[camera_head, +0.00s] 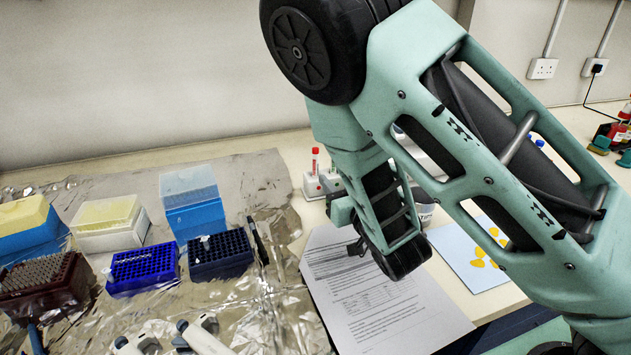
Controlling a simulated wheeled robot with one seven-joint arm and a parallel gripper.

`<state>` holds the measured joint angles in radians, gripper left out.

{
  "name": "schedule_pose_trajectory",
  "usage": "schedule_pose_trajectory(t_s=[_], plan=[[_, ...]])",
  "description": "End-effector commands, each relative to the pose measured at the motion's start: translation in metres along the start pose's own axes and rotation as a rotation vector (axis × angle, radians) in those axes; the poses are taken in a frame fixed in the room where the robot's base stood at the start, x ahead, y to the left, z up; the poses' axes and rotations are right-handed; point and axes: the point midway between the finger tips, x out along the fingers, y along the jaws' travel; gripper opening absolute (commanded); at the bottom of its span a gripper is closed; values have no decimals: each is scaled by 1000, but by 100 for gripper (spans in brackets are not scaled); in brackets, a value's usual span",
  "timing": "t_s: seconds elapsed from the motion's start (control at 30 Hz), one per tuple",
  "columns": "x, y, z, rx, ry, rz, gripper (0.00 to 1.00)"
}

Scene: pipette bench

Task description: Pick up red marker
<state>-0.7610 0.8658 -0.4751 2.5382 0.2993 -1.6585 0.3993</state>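A thin upright item with a red top (315,160) stands in a small white holder (312,188) at the back of the bench, just left of my arm. It may be the red marker; it is too small to be sure. Nothing is visibly held.
Crinkled foil (275,300) covers the left bench, with tip boxes, a blue rack (142,268), a dark rack (220,256), pipettes (203,338) and a black pen (257,240). A pale blue card (465,250) with yellow shapes lies right. Red and green items (618,133) stand far right.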

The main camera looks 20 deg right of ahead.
Motion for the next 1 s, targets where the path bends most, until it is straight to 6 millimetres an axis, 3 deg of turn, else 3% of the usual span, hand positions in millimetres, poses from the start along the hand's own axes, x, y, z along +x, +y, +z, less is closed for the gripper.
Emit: schedule_pose_trajectory(t_s=[0.7, 1.0], plan=[[18, 1, 5, 3, 2, -2, 37], [60, 1, -1, -1, -2, -1, 37]])
